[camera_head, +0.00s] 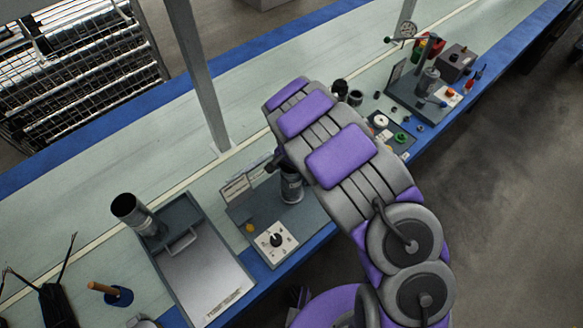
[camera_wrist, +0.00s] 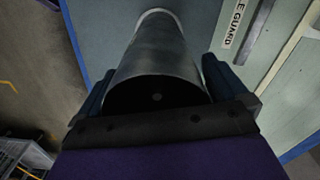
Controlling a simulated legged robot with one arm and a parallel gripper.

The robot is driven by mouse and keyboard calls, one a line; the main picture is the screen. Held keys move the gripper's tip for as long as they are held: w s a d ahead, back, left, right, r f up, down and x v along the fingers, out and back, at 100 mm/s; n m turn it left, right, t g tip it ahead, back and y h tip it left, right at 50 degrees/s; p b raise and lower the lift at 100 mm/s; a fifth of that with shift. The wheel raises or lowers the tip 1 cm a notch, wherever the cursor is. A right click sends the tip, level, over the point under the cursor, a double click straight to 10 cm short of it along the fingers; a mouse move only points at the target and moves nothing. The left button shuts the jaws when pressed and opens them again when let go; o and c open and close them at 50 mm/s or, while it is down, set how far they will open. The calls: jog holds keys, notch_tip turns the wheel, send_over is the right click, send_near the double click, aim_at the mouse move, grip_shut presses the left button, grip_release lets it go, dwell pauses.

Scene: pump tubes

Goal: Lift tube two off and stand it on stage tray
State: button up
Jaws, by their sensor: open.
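A grey metal tube (camera_head: 291,187) stands upright on a dark plate station (camera_head: 254,215), partly hidden by my arm. In the wrist view a grey metal tube (camera_wrist: 158,62) lies between the two blue-black fingers of my gripper (camera_wrist: 162,88), which are open and spaced apart on either side of it. I cannot tell whether either finger touches it. Another metal tube (camera_head: 133,214) with a dark open top stands at the back left corner of a grey tray (camera_head: 205,271). No numbers show on the tubes, and I cannot read which tray is the stage tray.
A control box with a black knob (camera_head: 276,241) sits at the station's front. A guard label (camera_wrist: 236,22) shows beside the tube. A grey post (camera_head: 200,80) rises behind the station. A wooden-handled tool (camera_head: 108,291) is at left; a lever press (camera_head: 425,78) stands farther right.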

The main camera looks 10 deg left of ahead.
jog(key=shift+c, duration=0.5)
jog(key=c, duration=1)
jog(key=o, duration=0.7)
jog(key=c, duration=0.7)
jog(key=shift+r+p, duration=0.4)
jog(key=shift+r, duration=0.35)
notch_tip(320, 180, up, 19)
jog(key=p, duration=0.6)
jog(key=shift+p, duration=0.4)
dwell(1.5)
